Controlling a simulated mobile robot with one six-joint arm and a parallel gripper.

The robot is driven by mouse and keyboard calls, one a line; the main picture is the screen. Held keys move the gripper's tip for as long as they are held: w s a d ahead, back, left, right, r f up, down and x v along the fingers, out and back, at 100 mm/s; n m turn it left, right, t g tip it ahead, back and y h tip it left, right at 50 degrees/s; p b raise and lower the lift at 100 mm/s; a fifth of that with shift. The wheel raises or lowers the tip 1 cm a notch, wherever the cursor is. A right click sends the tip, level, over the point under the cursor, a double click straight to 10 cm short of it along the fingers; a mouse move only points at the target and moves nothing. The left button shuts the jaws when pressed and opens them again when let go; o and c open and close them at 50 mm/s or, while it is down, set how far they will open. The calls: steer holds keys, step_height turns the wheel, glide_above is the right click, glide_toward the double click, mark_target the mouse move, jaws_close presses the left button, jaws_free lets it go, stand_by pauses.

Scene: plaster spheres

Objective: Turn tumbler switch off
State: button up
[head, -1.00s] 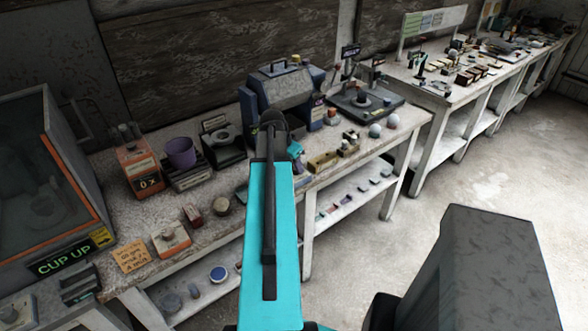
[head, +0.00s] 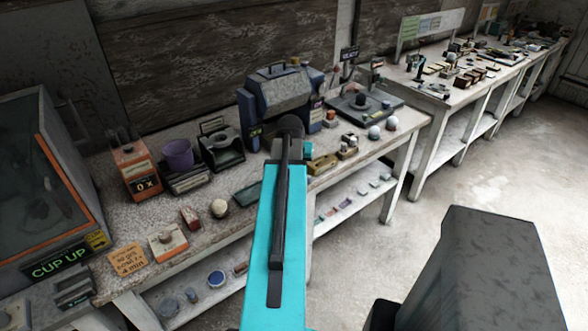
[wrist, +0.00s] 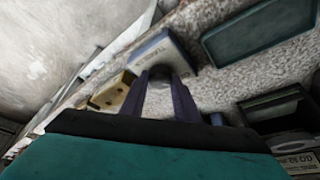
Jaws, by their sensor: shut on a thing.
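The tumbler switch is a grey box (wrist: 150,58) with upside-down lettering that seems to read "TUMBLER", at the upper middle of the wrist view. My gripper (wrist: 162,78) reaches to its near side, and its two dark fingers close in on a small dark part there. The fingers hide most of that part, so I cannot tell its position. In the head view my turquoise arm covers the gripper and the switch. The blue-grey tumbler machine (head: 280,92) stands at the back of the bench (head: 140,224), just beyond my arm.
A yellowish block (wrist: 112,90) lies left of the switch, and a dark green tray (wrist: 262,38) lies right of it. In the head view a purple cup (head: 178,155), an orange device (head: 135,170) and pale spheres (head: 374,132) stand on the bench. Open floor (head: 385,245) lies to the right.

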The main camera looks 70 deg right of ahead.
steer(key=shift+w, duration=0.1)
stand_by(0.4)
steer(key=o, duration=1)
steer(key=shift+o, duration=0.2)
steer(key=shift+r, duration=0.15)
steer(key=shift+b+v, duration=0.3)
steer(key=shift+v, duration=0.55)
steer(key=b+v, duration=0.2)
steer(key=v, duration=1)
steer(key=shift+s, duration=0.2)
